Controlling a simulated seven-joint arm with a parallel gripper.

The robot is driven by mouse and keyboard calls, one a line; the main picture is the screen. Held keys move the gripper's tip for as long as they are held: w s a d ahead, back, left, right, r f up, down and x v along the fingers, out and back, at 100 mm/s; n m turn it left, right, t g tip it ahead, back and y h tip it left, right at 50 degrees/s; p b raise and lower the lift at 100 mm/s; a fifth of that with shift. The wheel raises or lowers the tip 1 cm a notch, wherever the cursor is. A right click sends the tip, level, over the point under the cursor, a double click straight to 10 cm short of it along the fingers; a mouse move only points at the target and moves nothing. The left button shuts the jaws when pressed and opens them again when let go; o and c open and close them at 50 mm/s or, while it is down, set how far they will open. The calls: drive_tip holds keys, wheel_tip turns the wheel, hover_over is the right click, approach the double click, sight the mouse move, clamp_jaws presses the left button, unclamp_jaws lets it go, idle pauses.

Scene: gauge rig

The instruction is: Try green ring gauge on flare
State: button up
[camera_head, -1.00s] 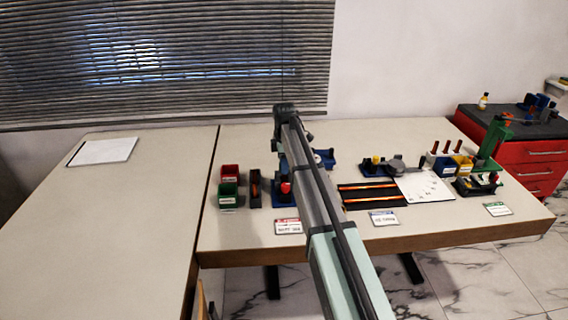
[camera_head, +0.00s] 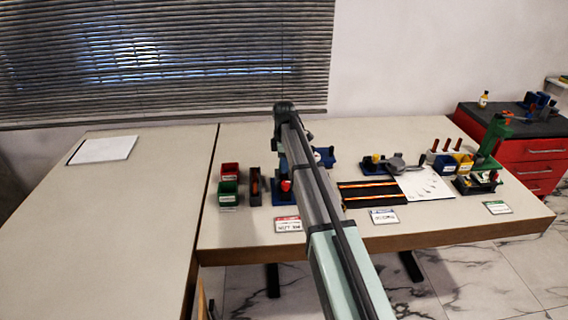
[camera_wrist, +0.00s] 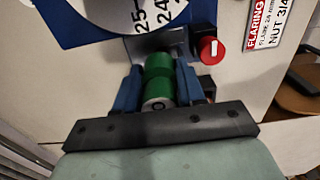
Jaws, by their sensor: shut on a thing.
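My gripper (camera_wrist: 159,72) is shut on the green ring gauge (camera_wrist: 158,68), with one blue finger on each side of it. The gauge shows as a short green cylinder with a darker band across it and a pale end face toward the wrist. Past it is a blue fixture (camera_wrist: 75,30) with a white numbered dial (camera_wrist: 120,14) and a grey metal part just ahead of the gauge. I cannot make out the flare, nor whether the gauge touches it.
A red knob (camera_wrist: 208,49) stands close right of the gauge. A white and red label (camera_wrist: 265,25) lies further right. Green (camera_head: 228,196) and red bins are left of the fixture. A black striped mat (camera_head: 371,194) lies right of my arm. The left tabletop is mostly clear.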

drive_tip(key=shift+r, duration=0.2)
idle(0.6)
drive_tip(key=shift+r, duration=2.85)
